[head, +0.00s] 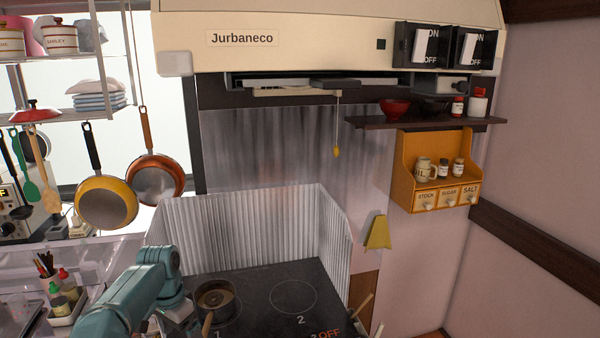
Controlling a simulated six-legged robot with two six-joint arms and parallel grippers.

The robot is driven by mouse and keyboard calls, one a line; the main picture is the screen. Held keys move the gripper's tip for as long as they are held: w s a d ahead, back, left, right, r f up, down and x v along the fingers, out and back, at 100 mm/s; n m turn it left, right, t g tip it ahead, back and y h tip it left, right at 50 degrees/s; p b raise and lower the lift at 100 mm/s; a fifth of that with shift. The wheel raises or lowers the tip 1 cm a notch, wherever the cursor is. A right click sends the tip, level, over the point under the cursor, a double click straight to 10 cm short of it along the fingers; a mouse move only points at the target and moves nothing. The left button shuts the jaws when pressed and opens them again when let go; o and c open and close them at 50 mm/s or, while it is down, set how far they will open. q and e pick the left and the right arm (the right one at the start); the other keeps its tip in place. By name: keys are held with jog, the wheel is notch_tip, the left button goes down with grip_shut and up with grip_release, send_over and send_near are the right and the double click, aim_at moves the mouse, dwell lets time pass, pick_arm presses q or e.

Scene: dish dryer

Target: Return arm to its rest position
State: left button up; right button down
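My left arm comes in from the lower left, and its teal links bend down beside the stove. A pale grey part at its end, perhaps my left gripper (178,310), is beside the pot. Its fingers cannot be made out, so I cannot tell whether it is open or holds anything. My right arm and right gripper are not in view.
A brown pot (215,296) stands on the black stove (260,280), close to my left arm. A corrugated metal guard (240,225) surrounds the stove's back. Pans (107,203) hang at left. A condiment tray (68,316) sits at lower left.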

pick_arm(q)
jog(key=s+d+f+n+h, duration=0.1)
jog(key=s+d+f, duration=0.4)
jog(key=f, duration=0.5)
jog(key=s+d+f+n+h, duration=0.15)
jog(key=s+d+f, duration=0.35)
jog(key=f, duration=0.5)
jog(key=s+d+f+n, duration=0.2)
jog(key=s, duration=1)
jog(key=s+d+f+n+b, duration=0.1)
jog(key=s+d+f+n, duration=0.2)
jog(key=s, duration=0.9)
jog(key=shift+d+h, duration=0.3)
jog(key=shift+h, duration=0.15)
jog(key=shift+w+n, duration=0.1)
jog(key=shift+n, duration=0.15)
